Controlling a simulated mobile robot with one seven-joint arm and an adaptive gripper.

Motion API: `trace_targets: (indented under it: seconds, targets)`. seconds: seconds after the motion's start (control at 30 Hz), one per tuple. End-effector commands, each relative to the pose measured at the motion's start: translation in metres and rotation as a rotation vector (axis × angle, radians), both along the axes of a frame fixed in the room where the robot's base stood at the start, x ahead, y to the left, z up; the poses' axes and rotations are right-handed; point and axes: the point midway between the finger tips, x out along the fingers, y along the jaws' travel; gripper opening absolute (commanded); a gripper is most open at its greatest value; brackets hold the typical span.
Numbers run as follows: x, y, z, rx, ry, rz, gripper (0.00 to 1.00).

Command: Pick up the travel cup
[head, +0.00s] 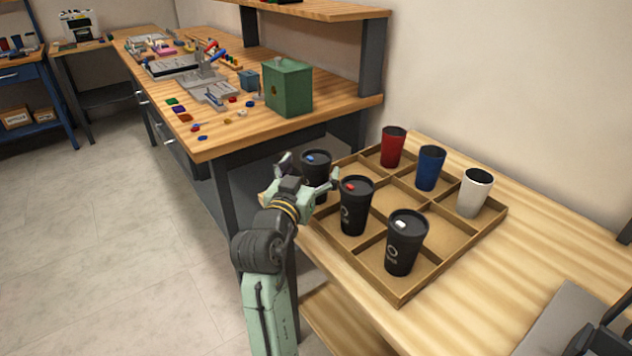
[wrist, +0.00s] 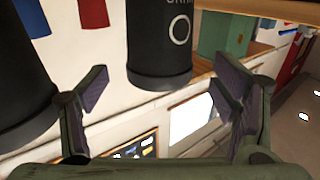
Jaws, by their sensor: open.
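Three black lidded travel cups stand upright in a wooden divided tray (head: 400,297). One has a blue lid tab (head: 316,165), one a red tab (head: 354,212) and one a white tab (head: 405,248). My gripper (head: 310,172) is open and empty at the tray's left corner, with its fingers spread to either side of the blue-tab cup, whose lower part it hides. In the wrist view a black cup (wrist: 160,45) with a round logo shows between and beyond the fingers (wrist: 165,88). Another black cup (wrist: 22,75) is close by the left finger. I cannot tell whether either touches.
A red cup (head: 392,147), a blue cup (head: 430,168) and a white cup (head: 474,192) stand in the tray's back compartments. A workbench (head: 235,133) with a green box (head: 288,88) and small parts is behind.

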Motion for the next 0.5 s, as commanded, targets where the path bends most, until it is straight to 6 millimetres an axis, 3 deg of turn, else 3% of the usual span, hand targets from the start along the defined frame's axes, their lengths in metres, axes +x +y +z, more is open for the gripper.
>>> trace_targets:
  seconds: [0.2, 0.5]
  targets:
    - [0.029, -0.011, 0.002, 0.000, 0.000, -0.001, 0.81]
    - [0.034, -0.012, 0.000, 0.000, -0.001, 0.000, 0.81]
